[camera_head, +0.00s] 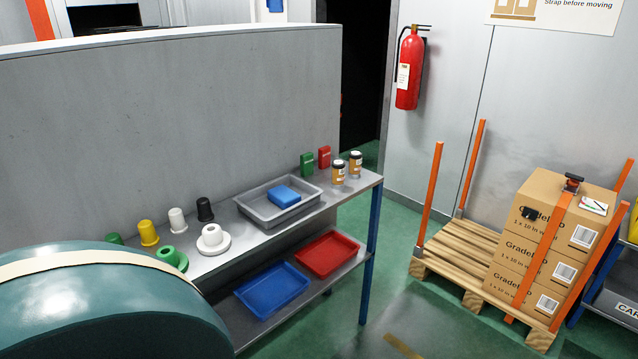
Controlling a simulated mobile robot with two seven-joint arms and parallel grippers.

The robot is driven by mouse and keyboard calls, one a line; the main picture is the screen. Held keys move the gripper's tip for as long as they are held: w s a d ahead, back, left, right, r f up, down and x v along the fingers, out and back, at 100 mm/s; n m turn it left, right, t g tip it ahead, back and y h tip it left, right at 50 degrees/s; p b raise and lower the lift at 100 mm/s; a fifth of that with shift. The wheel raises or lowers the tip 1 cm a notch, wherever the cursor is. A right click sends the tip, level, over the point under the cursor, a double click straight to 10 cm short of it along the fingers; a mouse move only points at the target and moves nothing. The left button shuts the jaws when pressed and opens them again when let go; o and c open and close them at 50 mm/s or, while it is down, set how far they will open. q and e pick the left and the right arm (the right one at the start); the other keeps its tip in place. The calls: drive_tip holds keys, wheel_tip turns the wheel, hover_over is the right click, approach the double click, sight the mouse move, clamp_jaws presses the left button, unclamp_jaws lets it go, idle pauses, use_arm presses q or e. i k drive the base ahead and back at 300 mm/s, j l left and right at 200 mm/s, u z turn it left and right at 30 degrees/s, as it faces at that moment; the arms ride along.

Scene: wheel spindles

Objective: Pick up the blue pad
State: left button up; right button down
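The blue pad (284,196) is a small bright blue block. It lies inside a grey tray (246,211) on the upper shelf of a metal bench, in the middle of the head view. Nothing covers the pad from this side. Neither of my grippers shows in the head view, so their state and their distance from the pad are hidden.
The bench (330,202) also holds spindles, a white flanged piece (212,239), two jars (338,172) and small green and red boxes. Blue and red trays sit on its lower shelf. A large teal rounded object (100,310) blocks the lower left. Green floor lies right of the bench.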

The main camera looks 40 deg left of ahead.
sight(283, 197)
drive_tip(key=i+u, duration=0.2)
drive_tip(key=i, duration=0.25)
drive_tip(key=i+l+u, duration=0.25)
drive_tip(key=i, duration=0.25)
drive_tip(key=i+l+u, duration=0.2)
drive_tip(key=i, duration=0.25)
drive_tip(key=i+l+u, duration=0.15)
drive_tip(key=u, duration=0.25)
drive_tip(key=i+l+u, duration=0.55)
drive_tip(key=u, duration=0.3)
drive_tip(key=i+l+u, duration=0.1)
drive_tip(key=l+u, duration=0.3)
drive_tip(key=i+l+u, duration=0.1)
drive_tip(key=l+u, duration=0.3)
